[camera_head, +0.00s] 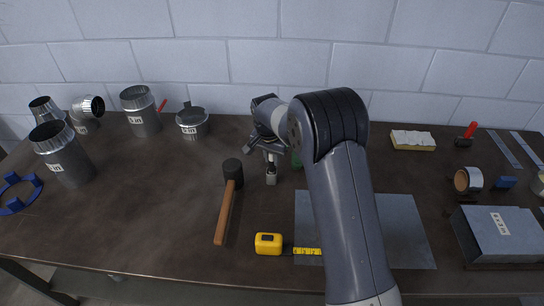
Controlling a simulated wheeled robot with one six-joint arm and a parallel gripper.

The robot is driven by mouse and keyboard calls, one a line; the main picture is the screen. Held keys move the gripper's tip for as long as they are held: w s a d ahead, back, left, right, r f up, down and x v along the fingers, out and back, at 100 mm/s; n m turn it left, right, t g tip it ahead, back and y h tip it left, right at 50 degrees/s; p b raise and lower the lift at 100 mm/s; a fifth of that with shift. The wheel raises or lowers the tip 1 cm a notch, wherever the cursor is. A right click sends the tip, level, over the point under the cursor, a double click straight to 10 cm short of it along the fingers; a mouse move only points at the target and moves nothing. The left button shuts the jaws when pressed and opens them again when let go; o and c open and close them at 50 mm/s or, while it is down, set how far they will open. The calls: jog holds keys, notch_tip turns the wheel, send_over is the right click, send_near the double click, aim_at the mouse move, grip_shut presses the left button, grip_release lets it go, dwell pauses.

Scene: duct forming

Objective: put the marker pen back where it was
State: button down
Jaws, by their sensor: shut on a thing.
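My gripper (268,146) is at the back middle of the bench, right of the mallet head, pointing down. It is shut on a small upright thing, and a short pale-grey end (271,176) shows below the jaws. It looks like the marker pen, but it is small and mostly covered by the jaws. I cannot tell whether its lower end touches the bench. No other marker pen is clearly visible.
A mallet (229,205) lies just left of my gripper. A yellow tape measure (268,243) and a grey sheet (404,230) are in front. Duct pieces (66,158) stand at left. The left-middle bench is clear.

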jog(key=shift+f, duration=0.1)
jog(key=shift+f, duration=0.15)
jog(key=shift+f, duration=0.15)
jog(key=c, duration=1.3)
grip_release()
jog(key=r, duration=0.4)
jog(key=s+r+b, duration=0.1)
jog(key=r, duration=0.3)
jog(key=r+b, duration=0.1)
jog(key=r, duration=0.3)
jog(key=shift+s+a+r, duration=0.25)
jog(key=shift+s+a, duration=0.1)
